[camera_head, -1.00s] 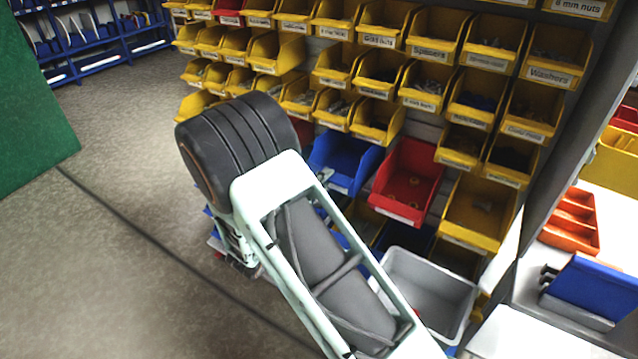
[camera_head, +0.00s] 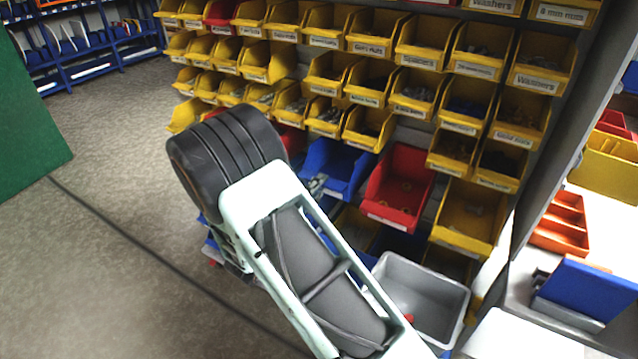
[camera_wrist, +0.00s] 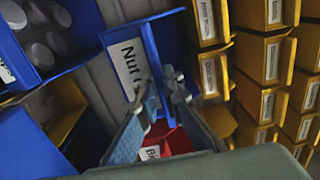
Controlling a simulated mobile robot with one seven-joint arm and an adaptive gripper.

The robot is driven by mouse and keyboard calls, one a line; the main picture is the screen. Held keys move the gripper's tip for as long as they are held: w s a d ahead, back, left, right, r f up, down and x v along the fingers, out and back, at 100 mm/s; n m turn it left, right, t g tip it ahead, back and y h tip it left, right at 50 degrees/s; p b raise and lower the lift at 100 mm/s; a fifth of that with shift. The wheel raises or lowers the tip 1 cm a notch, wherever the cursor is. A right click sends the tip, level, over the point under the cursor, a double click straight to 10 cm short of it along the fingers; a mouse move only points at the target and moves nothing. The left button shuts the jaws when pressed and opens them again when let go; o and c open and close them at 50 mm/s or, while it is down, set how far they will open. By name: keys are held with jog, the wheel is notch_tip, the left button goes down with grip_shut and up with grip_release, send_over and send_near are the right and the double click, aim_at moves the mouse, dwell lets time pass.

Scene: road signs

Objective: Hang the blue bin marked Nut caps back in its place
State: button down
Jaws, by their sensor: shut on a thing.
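The blue bin marked "Nut c…" (camera_wrist: 166,44) is in the upper middle of the wrist view, its white label partly covered by my finger. My gripper (camera_wrist: 163,92) is shut on the edge of this bin. In the head view, a blue bin (camera_head: 345,160) sits at the tip of my gripper (camera_head: 317,184), below the yellow rows and left of a large red bin. The fingers are small there and partly hidden by my arm. I cannot tell whether the bin is hooked on the rack.
A red bin (camera_wrist: 172,138) lies just beyond my fingers. Another blue bin (camera_wrist: 50,35) holds round pale pieces. Yellow bins (camera_wrist: 262,60) crowd the right side. In the head view, the large red bin (camera_head: 398,190) and a grey bin (camera_head: 425,290) are nearby. Floor (camera_head: 110,250) at left is clear.

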jog(key=shift+f+b, duration=0.3)
jog(key=shift+f, duration=0.6)
dwell(0.5)
dwell(0.4)
jog(key=c, duration=2)
grip_release()
